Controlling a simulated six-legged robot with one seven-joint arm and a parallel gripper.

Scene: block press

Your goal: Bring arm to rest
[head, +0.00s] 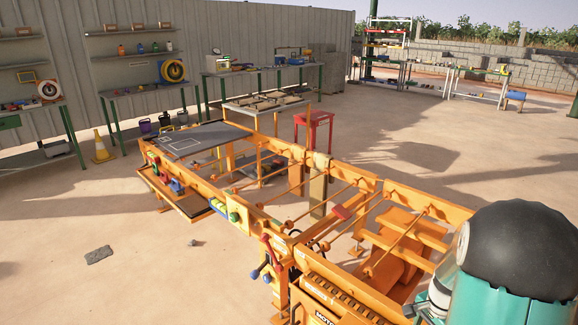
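My gripper is not in view. A teal and black rounded part, which looks like part of my own arm, fills the lower right corner of the head view. The orange block press (375,185) runs from the lower right toward the middle left. A dark flat plate (203,139) with white outlines lies on its far end. Levers with red and blue ends (266,262) stand on its near side. A side shelf (172,196) carries small red and blue items.
A red stool (315,119) and a slatted rack table (265,103) stand behind the press. Workbenches and shelves line the back wall. A grey block (99,255) lies on the otherwise mostly open ground at the lower left.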

